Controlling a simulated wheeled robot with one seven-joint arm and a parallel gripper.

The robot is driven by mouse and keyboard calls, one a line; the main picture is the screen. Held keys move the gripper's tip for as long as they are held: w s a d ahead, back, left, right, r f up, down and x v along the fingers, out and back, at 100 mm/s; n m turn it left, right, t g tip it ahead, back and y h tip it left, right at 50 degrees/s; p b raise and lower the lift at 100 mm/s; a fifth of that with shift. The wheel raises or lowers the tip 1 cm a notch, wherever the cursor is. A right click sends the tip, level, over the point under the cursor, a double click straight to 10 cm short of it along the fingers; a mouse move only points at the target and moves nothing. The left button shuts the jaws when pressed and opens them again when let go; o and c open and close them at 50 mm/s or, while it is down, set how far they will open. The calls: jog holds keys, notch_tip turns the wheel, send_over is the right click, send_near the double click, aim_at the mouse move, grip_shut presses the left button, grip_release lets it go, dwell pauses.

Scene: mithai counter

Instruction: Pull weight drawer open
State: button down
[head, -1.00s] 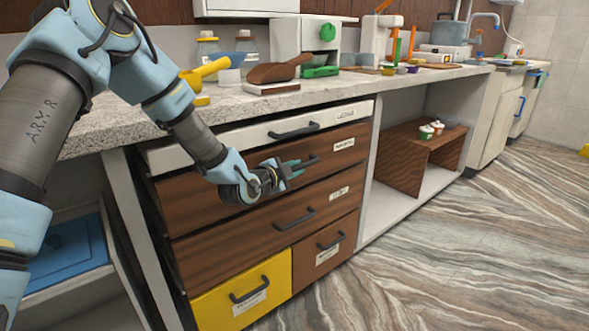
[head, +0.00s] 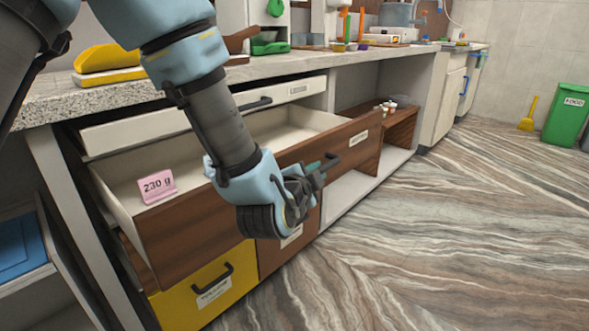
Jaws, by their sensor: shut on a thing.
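The drawer (head: 190,243), with a brown wooden front and pale inside, is pulled well out from under the white top drawer (head: 205,118). I take it for the weight drawer; its small front label (head: 358,138) is too small to read. A pink card (head: 157,186) marked "230 g" stands inside at the left. The rest of the visible inside looks empty, but my arm hides part of it. My gripper (head: 320,168) is shut on the dark bar handle (head: 333,160) at the drawer front.
A yellow drawer (head: 190,300) sits shut below. The speckled counter (head: 50,103) above holds a yellow scoop (head: 108,58) and a green item (head: 270,47). An open shelf bay (head: 385,90) lies to the right. The striped floor (head: 450,220) in front is clear; a green bin (head: 567,115) stands far right.

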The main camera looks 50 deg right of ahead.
jog(key=shift+s+a, duration=0.1)
jog(key=shift+s, duration=1.75)
jog(key=c, duration=0.8)
grip_release()
jog(key=shift+a, duration=0.1)
jog(key=p+v, duration=0.4)
jog(key=v, duration=0.4)
jog(key=shift+r, duration=0.35)
jog(key=shift+s+a+p, duration=0.1)
jog(key=shift+a+p, duration=0.1)
jog(key=shift+p, duration=0.45)
